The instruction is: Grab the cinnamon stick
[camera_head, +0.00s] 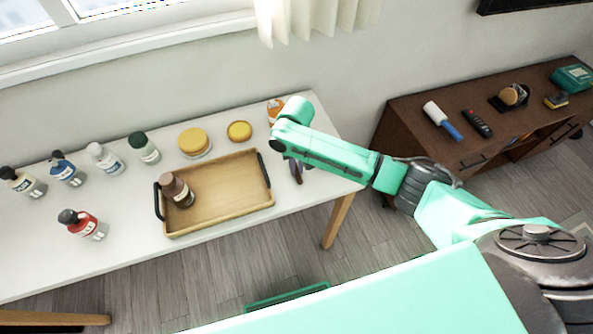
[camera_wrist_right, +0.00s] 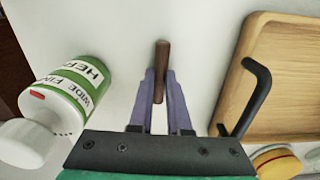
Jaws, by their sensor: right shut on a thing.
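The cinnamon stick (camera_wrist_right: 161,72) is a thin brown rod over the white table in the right wrist view. My right gripper (camera_wrist_right: 161,88) is shut on it, with the purple-grey fingers on either side and the far end sticking out past the tips. I cannot tell whether the stick touches the table. In the head view the right gripper (camera_head: 297,174) points down at the table, right of the wooden tray; the stick is not clearly visible there. My left gripper is not in view.
The wooden tray (camera_head: 228,199) with black handles holds a brown bottle (camera_head: 176,191). Yellow-lidded jars (camera_head: 194,142) and several bottles stand left. A brown cabinet (camera_head: 407,118) is at right.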

